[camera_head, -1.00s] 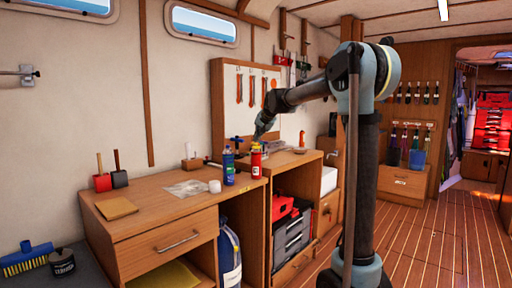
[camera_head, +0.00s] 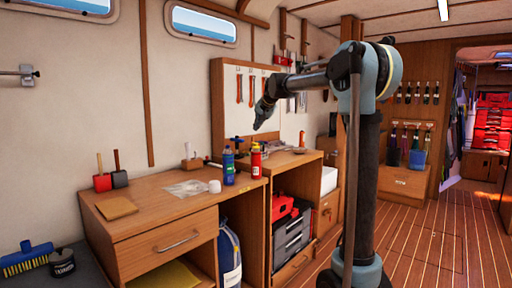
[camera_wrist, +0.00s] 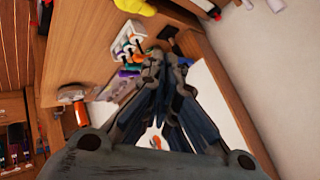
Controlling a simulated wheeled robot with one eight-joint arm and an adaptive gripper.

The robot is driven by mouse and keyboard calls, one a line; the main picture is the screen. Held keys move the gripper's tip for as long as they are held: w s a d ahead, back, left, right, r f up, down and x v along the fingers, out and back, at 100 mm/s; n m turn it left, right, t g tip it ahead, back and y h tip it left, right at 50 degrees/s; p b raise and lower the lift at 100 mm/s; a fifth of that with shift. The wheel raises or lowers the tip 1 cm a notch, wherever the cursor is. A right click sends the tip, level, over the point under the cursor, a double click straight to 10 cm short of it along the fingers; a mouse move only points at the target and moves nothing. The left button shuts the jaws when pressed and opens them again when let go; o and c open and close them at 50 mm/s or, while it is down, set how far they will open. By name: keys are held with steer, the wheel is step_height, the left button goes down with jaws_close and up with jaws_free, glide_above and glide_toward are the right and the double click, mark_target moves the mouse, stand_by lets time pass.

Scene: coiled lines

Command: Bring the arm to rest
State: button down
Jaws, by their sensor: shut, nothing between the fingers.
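My gripper (camera_head: 258,126) is at the end of my raised arm, above the far part of the wooden workbench (camera_head: 150,222). It points down and is a little above the red bottle (camera_head: 256,162) and the blue bottle (camera_head: 228,167), apart from both. In the wrist view my gripper (camera_wrist: 157,68) has its fingers together with nothing held between them. The arm reaches left from its upright column, with the forearm nearly level in front of the tool board (camera_head: 229,92).
A white roll (camera_head: 215,187) and a clear plastic bag (camera_head: 187,188) lie on the bench. Two mallets stand at its left end. A red and grey toolbox (camera_head: 290,228) sits in the open shelf. The floor (camera_head: 438,236) on the right is clear.

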stand_by(0.3)
steer(key=s+d+f+n+g+h, duration=0.1)
steer(key=s+d+f, duration=0.45)
steer(key=s, duration=0.35)
steer(key=s+d+f+g+h, duration=0.1)
steer(key=s+d+f, duration=0.4)
steer(key=s, duration=0.4)
steer(key=s+d+f+n+g+h, duration=0.1)
steer(key=s+d+f, duration=0.3)
steer(key=s+d, duration=0.4)
steer(key=s+d+f+g, duration=0.1)
steer(key=s+d+f, duration=0.3)
steer(key=s+f, duration=0.7)
steer(key=s+d+f+n+g+h, duration=0.1)
steer(key=s+d+f, duration=0.3)
steer(key=s+f, duration=0.8)
steer(key=s+g, duration=0.1)
steer(key=s, duration=0.3)
steer(key=shift+n, duration=0.3)
steer(key=shift+w+f, duration=0.1)
